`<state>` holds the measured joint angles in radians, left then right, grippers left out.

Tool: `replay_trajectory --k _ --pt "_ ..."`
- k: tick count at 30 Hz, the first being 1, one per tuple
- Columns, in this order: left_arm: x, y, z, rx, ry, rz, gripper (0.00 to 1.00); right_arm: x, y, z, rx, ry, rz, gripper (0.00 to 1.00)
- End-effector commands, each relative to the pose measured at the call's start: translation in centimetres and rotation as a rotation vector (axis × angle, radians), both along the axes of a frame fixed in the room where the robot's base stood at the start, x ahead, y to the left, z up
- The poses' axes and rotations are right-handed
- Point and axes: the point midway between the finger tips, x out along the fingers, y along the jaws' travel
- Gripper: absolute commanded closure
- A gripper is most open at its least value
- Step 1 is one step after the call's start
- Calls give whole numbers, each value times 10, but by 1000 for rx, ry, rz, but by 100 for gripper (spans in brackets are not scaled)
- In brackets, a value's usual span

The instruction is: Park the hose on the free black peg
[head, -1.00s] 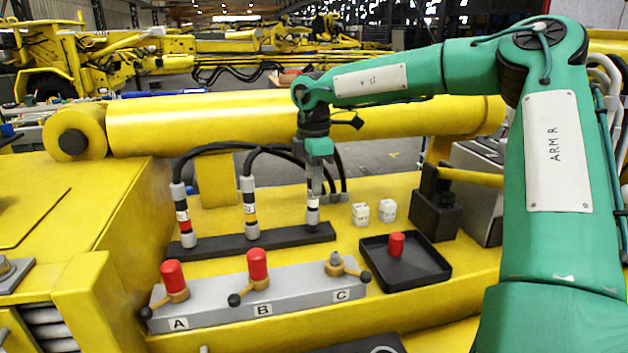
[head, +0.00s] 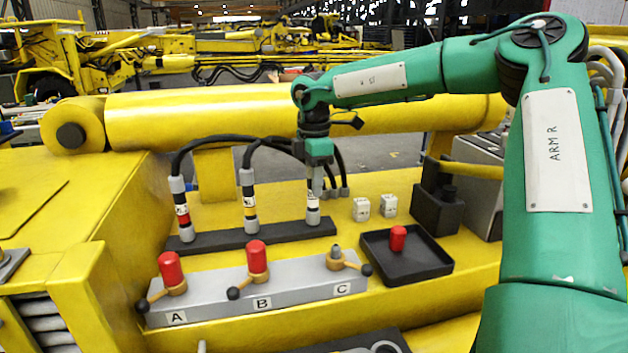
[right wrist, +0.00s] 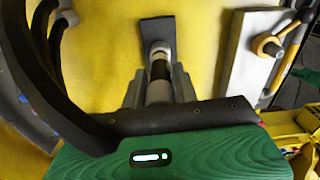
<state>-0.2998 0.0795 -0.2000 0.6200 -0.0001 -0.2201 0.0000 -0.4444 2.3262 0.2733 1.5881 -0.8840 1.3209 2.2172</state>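Three black hoses with grey end fittings stand upright on a dark bar (head: 215,241). The left one has a red band (head: 182,212), the middle one a yellow band (head: 250,208), and the right hose end (head: 313,212) has black and white bands. My right gripper (head: 316,190) points down at the right hose end. In the right wrist view its grey fingers (right wrist: 158,90) close in on both sides of this fitting (right wrist: 159,68). A black block with a short upright (head: 437,208) stands to the right; I cannot tell whether this is the black peg. My left gripper is out of view.
A grey valve panel (head: 207,308) lettered A, B, C lies in front of the bar. A black tray (head: 427,267) holds a red cap (head: 397,238). Two white cubes (head: 361,209) stand right of the hoses. A thick yellow boom (head: 200,120) runs behind.

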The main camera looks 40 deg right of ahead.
Motion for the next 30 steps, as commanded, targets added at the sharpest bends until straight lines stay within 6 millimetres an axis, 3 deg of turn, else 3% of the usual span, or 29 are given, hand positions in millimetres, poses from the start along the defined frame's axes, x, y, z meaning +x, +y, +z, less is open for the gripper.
replay_trajectory --k 1,3,11,16,30 --pt "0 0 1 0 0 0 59 0 0 2 0 -2 0 60" --pt "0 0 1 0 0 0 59 0 0 2 0 -2 0 50" --pt "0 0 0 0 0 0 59 0 0 1 0 0 0 50" --pt "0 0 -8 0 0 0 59 1 0 13 -1 -4 -2 50" --pt "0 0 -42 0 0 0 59 0 1 114 -3 -5 -2 50"
